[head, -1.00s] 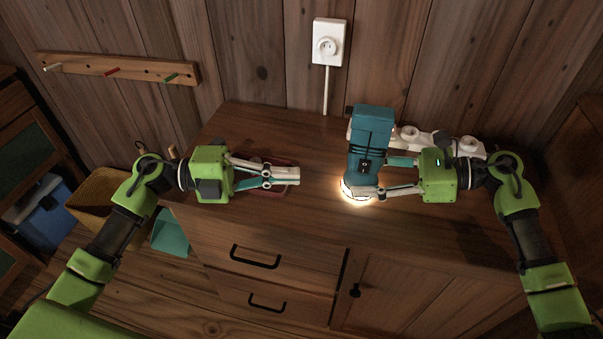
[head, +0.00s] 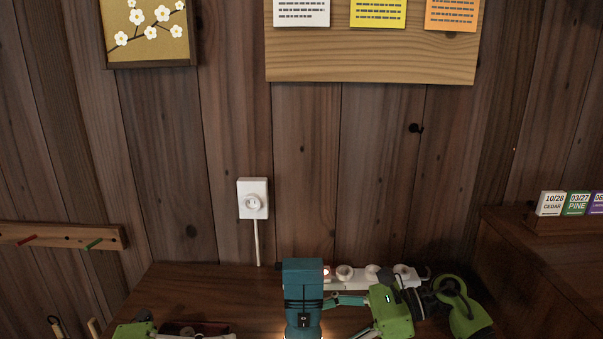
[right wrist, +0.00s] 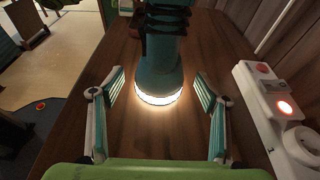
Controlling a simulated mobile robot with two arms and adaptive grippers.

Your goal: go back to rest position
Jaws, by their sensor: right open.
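A teal lamp (head: 303,296) stands on the wooden cabinet top, its lower end glowing. In the right wrist view the lamp (right wrist: 160,72) stands ahead of my right gripper (right wrist: 160,88), whose two fingers are spread apart with nothing between their tips. In the head view my right gripper (head: 348,318) is just right of the lamp, partly cut off by the bottom edge. My left gripper (head: 200,334) shows only in part at the bottom left, so its jaws cannot be judged.
A white power strip (right wrist: 270,112) with a glowing red light lies right of the right gripper. A wall outlet (head: 253,199), a peg rail (head: 70,236) and a note board (head: 370,68) are on the wall. Date blocks (head: 576,203) sit on the right-hand furniture.

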